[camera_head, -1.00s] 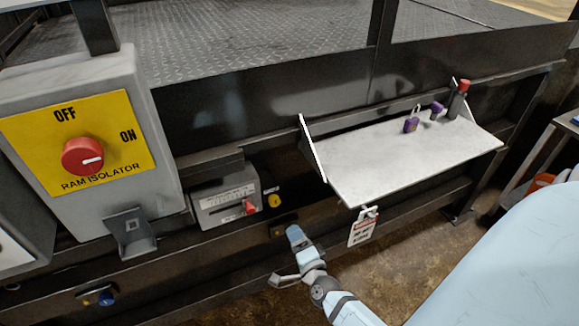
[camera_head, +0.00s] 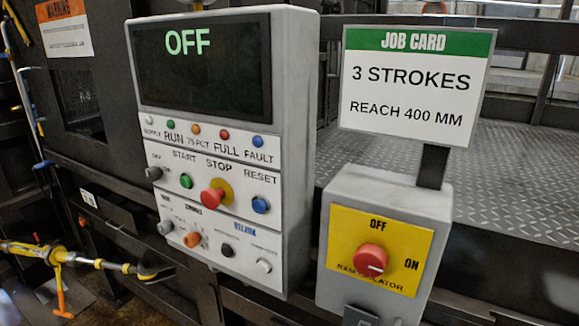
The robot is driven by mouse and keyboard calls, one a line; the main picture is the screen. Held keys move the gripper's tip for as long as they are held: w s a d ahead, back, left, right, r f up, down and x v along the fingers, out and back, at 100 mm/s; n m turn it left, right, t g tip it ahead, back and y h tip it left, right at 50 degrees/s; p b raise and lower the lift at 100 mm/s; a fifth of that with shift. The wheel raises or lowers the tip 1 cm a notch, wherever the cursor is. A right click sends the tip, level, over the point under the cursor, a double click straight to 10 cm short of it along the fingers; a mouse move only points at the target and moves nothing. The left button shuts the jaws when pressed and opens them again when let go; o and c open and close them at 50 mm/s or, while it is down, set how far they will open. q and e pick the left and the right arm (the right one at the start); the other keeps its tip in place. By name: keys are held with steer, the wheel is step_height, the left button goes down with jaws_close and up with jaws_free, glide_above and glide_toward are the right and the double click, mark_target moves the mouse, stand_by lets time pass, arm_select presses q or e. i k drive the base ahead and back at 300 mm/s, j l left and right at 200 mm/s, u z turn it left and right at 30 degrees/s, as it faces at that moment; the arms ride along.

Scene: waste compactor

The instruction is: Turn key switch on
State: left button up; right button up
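A grey control panel (camera_head: 293,150) stands at the centre with its screen (camera_head: 205,65) reading OFF. To the right is the ram isolator box (camera_head: 390,195), with a red knob (camera_head: 370,260) on a yellow plate. The knob's white mark points right, toward the ON side. Neither of my grippers is in view.
The panel also has a red stop button (camera_head: 213,197), a green start button (camera_head: 186,181) and a blue reset button (camera_head: 260,205). A job card (camera_head: 413,85) reads 3 strokes, reach 400 mm. A yellow tool (camera_head: 60,254) is at the lower left.

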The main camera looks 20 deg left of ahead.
mark_target(154, 174)
steer(key=u, duration=1.3)
